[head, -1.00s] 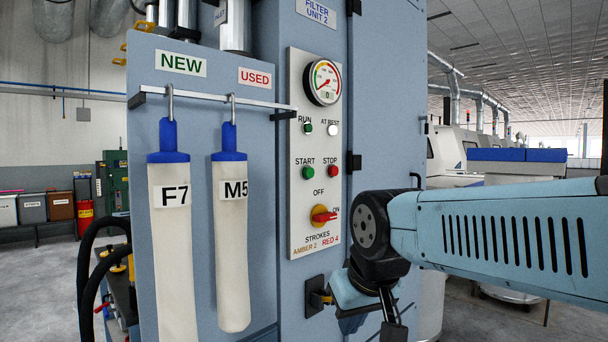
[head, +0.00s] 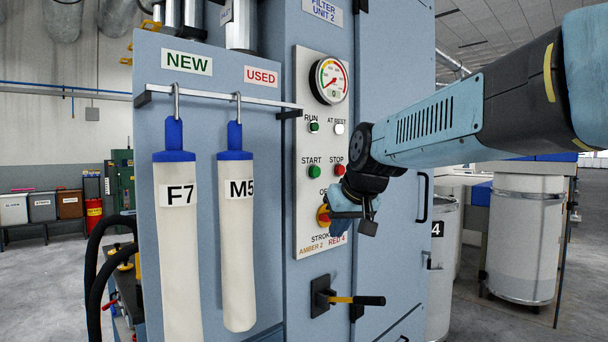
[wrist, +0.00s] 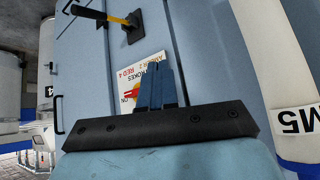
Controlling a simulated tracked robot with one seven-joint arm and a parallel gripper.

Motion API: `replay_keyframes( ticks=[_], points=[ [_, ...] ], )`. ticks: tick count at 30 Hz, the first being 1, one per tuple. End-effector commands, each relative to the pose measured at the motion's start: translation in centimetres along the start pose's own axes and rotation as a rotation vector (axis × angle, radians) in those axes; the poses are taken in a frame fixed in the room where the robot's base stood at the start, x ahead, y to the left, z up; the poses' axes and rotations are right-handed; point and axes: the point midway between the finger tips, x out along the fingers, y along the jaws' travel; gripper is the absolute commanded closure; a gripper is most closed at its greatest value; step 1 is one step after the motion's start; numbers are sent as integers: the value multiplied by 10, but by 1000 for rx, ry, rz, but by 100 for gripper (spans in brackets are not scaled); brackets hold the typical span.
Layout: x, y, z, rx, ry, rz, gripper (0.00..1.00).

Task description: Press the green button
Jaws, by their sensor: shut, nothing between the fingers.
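The green START button (head: 314,172) is on the white control panel (head: 306,235), left of the red STOP button (head: 340,170). It is in clear sight in the head view. My gripper (head: 338,229) is below and to the right of it, in front of the lower panel, partly covering the rotary knob (head: 323,214). The gap to the panel is hard to judge. In the wrist view, the blue fingers (wrist: 156,70) are shut together and empty, in front of the panel's lower end (wrist: 133,72), which appears upside down. The green button does not show there.
A yellow lever with a black grip (head: 368,300) sticks out below the panel. Two filter bags, F7 (head: 178,250) and M5 (head: 238,260), hang from a rail (head: 215,97) on the left. A door handle (head: 422,197) stands right of the panel.

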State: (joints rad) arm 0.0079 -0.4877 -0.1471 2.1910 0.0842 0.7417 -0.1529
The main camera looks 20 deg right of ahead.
Motion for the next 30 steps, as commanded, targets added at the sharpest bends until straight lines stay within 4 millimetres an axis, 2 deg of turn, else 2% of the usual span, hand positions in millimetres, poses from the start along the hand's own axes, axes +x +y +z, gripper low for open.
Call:
replay_keyframes(
  ticks=[1,6,9,12,15,18,30],
  points=[
    [5,12,-28,9,28,10,100],
    [16,52,-109,25,133,51,100],
    [22,74,-145,29,180,80,100],
    [25,90,-170,29,216,104,100],
    [28,101,-185,28,237,120,100],
    [28,106,-191,28,248,128,100],
    [29,105,-193,28,248,128,100]
  ],
)
